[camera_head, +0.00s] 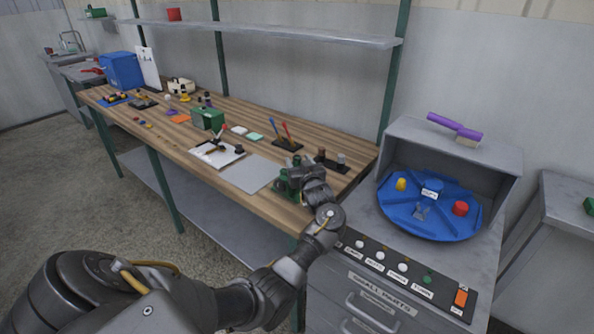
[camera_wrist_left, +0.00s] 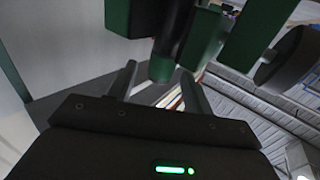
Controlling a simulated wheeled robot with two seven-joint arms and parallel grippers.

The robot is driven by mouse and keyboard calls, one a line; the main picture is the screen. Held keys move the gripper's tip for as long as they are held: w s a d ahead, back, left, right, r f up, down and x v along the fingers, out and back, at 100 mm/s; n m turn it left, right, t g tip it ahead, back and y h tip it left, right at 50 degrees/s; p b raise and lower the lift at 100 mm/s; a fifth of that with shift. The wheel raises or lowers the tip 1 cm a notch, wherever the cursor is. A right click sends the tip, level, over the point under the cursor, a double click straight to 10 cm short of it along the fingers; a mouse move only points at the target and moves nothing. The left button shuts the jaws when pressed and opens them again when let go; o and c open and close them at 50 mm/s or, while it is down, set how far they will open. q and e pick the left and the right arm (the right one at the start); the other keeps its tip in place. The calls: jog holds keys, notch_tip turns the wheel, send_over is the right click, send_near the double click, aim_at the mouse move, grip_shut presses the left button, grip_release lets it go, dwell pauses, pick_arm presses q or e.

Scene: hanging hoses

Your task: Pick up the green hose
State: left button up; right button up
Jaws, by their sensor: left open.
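No clear hose shape shows in either view. A green object (camera_head: 290,183) stands at the right front of the wooden workbench, partly hidden by my left gripper (camera_head: 303,177); I cannot tell whether it is the hose. In the left wrist view, dark green parts (camera_wrist_left: 256,38) hang close in from the top, with a dark green rounded end (camera_wrist_left: 162,68) near the gap between my fingers. My left gripper also shows in that view (camera_wrist_left: 160,88), with its two fingers apart and nothing clearly held. I cannot tell whether they touch the green parts. My right gripper is out of view.
The workbench (camera_head: 175,148) carries a grey plate (camera_head: 250,174), a white tray (camera_head: 217,153), a green box (camera_head: 207,119) and small tools. A grey cabinet with a blue round tray (camera_head: 430,210) stands to the right. A green post (camera_head: 395,75) rises behind the bench.

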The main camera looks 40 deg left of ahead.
pick_arm(q)
jog(key=c, duration=1)
jog(key=shift+c, duration=0.4)
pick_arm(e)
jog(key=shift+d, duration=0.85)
pick_arm(q)
jog(key=shift+r, duration=0.15)
